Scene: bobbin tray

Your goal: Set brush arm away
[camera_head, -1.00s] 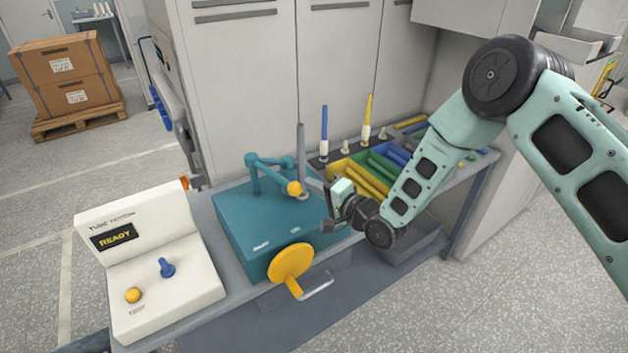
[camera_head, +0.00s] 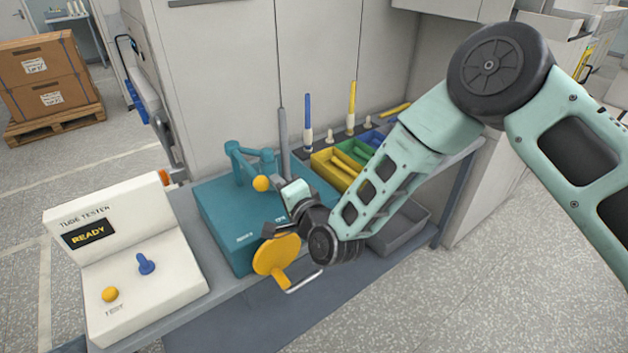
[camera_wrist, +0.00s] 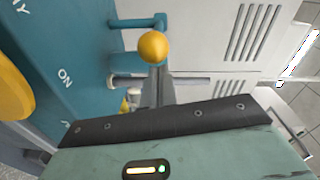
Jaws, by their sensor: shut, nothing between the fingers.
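The teal brush arm (camera_head: 238,158) stands bent on top of the teal machine (camera_head: 225,215), with a yellow ball knob (camera_head: 261,183) at its end. In the wrist view the knob (camera_wrist: 153,46) and arm (camera_wrist: 135,22) are at the upper middle. My gripper (camera_wrist: 157,82) is shut and empty there, its fingers pointing at the knob and overlapping just below it; I cannot tell whether they touch. In the head view my gripper (camera_head: 283,188) is just right of the knob, partly hidden by my wrist.
A yellow disc (camera_head: 275,256) with a metal handle is at the machine's front. A grey post (camera_head: 283,140) rises behind the knob. The white tube tester (camera_head: 150,275) reads READY at left. Colored bins (camera_head: 322,168) and a grey tray (camera_head: 405,232) lie right, partly behind my arm.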

